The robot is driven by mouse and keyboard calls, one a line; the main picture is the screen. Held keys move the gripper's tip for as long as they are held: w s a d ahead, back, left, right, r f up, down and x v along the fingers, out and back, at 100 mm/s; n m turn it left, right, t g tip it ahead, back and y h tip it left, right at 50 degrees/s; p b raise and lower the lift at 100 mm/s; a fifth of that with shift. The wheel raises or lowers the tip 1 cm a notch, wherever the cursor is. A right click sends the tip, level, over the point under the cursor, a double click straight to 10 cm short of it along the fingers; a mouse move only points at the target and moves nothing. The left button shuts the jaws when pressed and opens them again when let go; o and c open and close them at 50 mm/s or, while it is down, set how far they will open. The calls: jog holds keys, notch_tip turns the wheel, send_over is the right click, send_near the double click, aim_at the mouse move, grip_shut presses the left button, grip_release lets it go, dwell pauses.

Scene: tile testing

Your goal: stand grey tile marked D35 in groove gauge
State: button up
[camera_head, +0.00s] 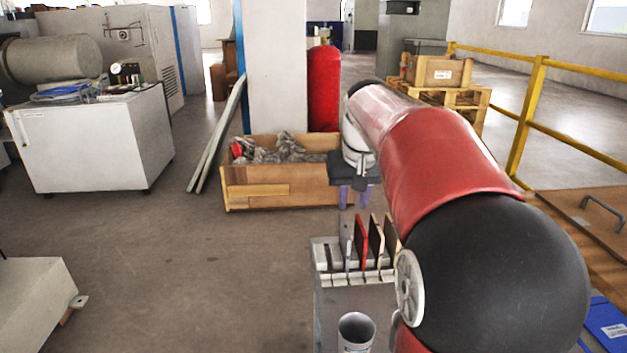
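My gripper (353,205) points down above the groove gauge, its two purple fingers apart with nothing visible between them. The groove gauge (322,256) is a pale slotted rack on a grey stand. Several thin tiles stand upright in it: a red tile (361,243), a dark brown tile (376,236) and another partly hidden behind my arm. A narrow grey piece (346,240) stands left of the red tile, below the fingers; it may be the grey tile. No D35 mark is readable. The right end of the gauge is hidden by my arm.
A grey cup (356,331) stands in front of the gauge. A wooden crate (270,190) with grey wrapping is on the floor behind. A white cabinet (95,145) stands at left, a yellow railing (527,115) at right. The floor at left centre is clear.

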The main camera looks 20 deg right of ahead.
aim_at(346, 228)
jog(key=shift+w+d+r+b+x, duration=0.1)
jog(key=shift+w+b+x, duration=0.2)
jog(key=shift+b+x, duration=1.2)
jog(key=shift+w+d+r+b+x, duration=0.1)
jog(key=shift+w+b+x, duration=0.2)
jog(key=shift+x, duration=2.3)
jog(key=shift+w+d+r+b+x, duration=0.2)
jog(key=shift+b+x, duration=0.75)
jog(key=shift+x, duration=1.1)
jog(key=shift+f, duration=0.15)
grip_shut()
jog(key=shift+w, duration=0.1)
